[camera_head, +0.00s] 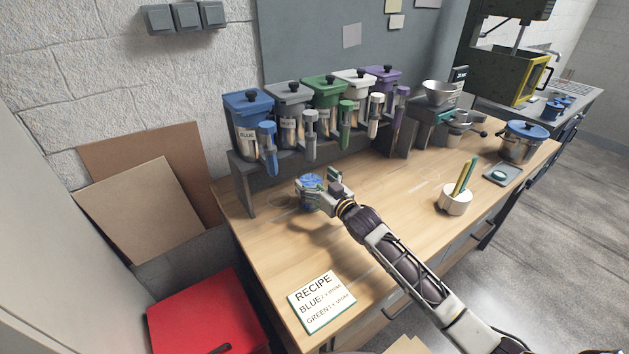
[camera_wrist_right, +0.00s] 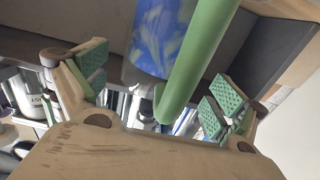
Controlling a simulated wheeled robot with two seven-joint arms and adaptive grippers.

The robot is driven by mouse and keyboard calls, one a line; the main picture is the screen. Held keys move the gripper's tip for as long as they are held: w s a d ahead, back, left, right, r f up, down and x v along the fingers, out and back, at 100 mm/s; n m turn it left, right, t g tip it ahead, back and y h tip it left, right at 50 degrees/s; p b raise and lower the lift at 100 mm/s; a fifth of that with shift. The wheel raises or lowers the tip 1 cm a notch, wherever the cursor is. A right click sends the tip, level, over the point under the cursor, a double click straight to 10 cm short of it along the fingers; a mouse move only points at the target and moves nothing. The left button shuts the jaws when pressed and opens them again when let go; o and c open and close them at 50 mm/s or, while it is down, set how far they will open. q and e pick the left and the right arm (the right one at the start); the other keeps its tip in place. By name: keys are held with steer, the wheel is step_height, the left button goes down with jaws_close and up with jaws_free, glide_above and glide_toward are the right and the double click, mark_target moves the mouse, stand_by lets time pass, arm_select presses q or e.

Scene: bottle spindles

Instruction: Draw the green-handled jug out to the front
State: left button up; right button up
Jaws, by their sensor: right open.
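The green-handled jug has a blue, patterned body (camera_wrist_right: 160,35) and a thick green handle (camera_wrist_right: 196,60) in the right wrist view. In the head view the blue jug (camera_head: 311,181) stands on the table below the dispensers, partly covered by my right gripper (camera_head: 322,188). In the right wrist view my right gripper (camera_wrist_right: 150,88) is open, its green pads apart on both sides. The handle's lower end lies between the pads in the picture; I cannot tell whether anything touches. My left gripper is not in view.
A dark rack (camera_head: 247,190) holds several canisters and pumps behind the jug. A recipe card (camera_head: 321,301) lies at the front of the wooden table (camera_head: 262,245). A white cup (camera_head: 454,203) with sticks stands to the right. The table front is mostly clear.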

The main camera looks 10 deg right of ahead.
steer(key=shift+w, duration=0.1)
steer(key=c, duration=1.6)
